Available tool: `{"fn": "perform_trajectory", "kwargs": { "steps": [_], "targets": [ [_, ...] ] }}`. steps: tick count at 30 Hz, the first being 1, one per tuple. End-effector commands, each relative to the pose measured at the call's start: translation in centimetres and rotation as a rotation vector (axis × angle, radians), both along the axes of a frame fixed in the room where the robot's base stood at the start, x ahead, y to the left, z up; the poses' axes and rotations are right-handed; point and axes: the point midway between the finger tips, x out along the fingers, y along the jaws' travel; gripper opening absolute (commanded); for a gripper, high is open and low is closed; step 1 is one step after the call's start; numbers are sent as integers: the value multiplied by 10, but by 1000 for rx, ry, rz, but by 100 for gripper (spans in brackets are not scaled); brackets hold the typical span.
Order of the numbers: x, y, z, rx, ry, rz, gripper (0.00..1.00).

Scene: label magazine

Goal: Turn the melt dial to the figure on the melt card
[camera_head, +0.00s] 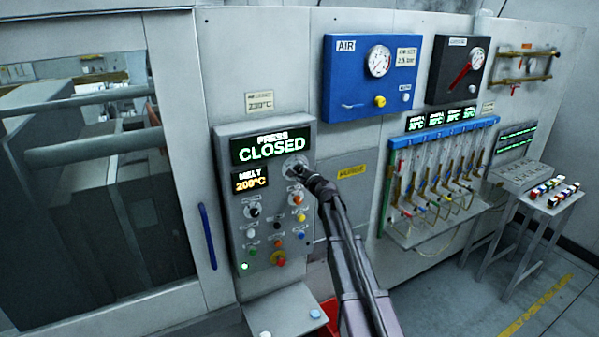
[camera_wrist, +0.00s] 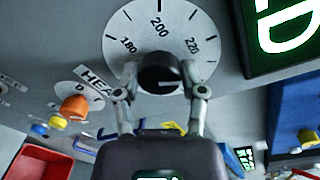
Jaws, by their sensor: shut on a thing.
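The melt dial is a black knob (camera_wrist: 160,70) on a round white scale (camera_wrist: 128,38) marked 180, 200 and 220 in the wrist view. My gripper (camera_wrist: 160,84) has one finger on each side of the knob and is shut on it. A short pale line shows on the knob's near face; which figure it points to is unclear. In the head view my gripper (camera_head: 300,172) covers most of the dial at the panel's upper right. The melt display (camera_head: 250,181) reads 200°C in orange. The melt card (camera_head: 260,102) above the panel appears to read 230°C; its small print is blurred.
The press display (camera_head: 269,146) reads CLOSED in green. Below the dial sit several coloured knobs and buttons, including an orange knob (camera_wrist: 75,107) and a red one (camera_head: 279,259). A blue door handle (camera_head: 207,236) is left of the panel. A blue air panel (camera_head: 345,100) is upper right.

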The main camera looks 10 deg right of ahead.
Motion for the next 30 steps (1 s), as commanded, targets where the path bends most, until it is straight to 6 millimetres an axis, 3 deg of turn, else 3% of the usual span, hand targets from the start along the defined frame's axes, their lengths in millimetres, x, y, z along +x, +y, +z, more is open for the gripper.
{"fn": "perform_trajectory", "kwargs": {
  "steps": [16,17,20,30],
  "targets": [
    [1,0,0,39,12,0,6],
    [1,0,0,39,12,0,56],
    [1,0,0,38,12,0,86],
    [0,0,0,38,12,0,87]
  ]
}}
